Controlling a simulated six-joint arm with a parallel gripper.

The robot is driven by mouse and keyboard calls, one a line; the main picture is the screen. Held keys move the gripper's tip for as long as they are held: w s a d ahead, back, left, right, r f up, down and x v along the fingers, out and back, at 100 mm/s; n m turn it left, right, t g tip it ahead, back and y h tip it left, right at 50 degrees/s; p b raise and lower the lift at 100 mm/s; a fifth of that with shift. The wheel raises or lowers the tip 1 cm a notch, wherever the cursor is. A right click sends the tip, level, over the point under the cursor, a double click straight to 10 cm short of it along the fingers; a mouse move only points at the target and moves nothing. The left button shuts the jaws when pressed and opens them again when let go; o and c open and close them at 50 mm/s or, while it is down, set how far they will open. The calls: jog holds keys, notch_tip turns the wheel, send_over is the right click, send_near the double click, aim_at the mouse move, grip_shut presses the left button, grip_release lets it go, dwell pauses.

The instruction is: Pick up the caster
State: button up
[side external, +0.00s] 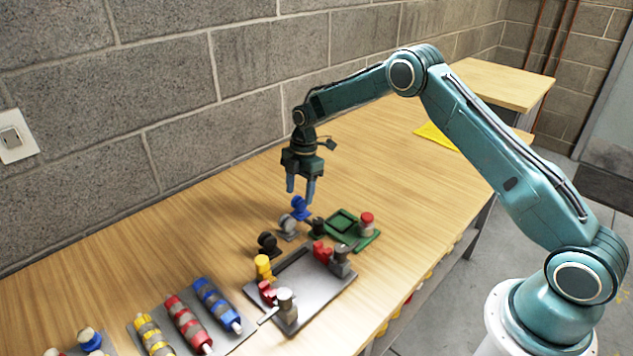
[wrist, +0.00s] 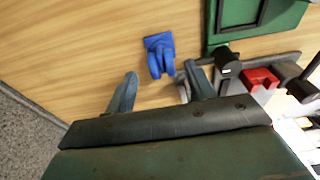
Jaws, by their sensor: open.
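A blue caster (side external: 300,207) stands on the wooden table, below and near my gripper (side external: 300,190). In the wrist view the blue caster (wrist: 158,46) lies just beyond the gap between my two fingers (wrist: 161,72). My gripper is open, with nothing between its fingers, and points down above the table. A grey caster (side external: 287,226) and a black caster (side external: 267,245) stand in a row towards the camera from the blue one. In the wrist view my right finger and palm hide much of what lies near the grey caster.
A green tray (side external: 372,238) with a red-topped post (side external: 366,222) stands right of the casters. A grey metal tray (side external: 318,300) with several coloured parts lies in front. A panel with striped rollers (side external: 185,323) is at front left. The table behind and left of the casters is clear.

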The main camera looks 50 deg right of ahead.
aim_at(300, 198)
jog(key=shift+s+a+f, duration=0.1)
jog(key=shift+a+f, duration=0.05)
jog(key=shift+f, duration=1)
jog(key=shift+s+a+f, duration=0.1)
jog(key=shift+f, duration=1.05)
jog(key=shift+c, duration=0.4)
jog(key=c, duration=1)
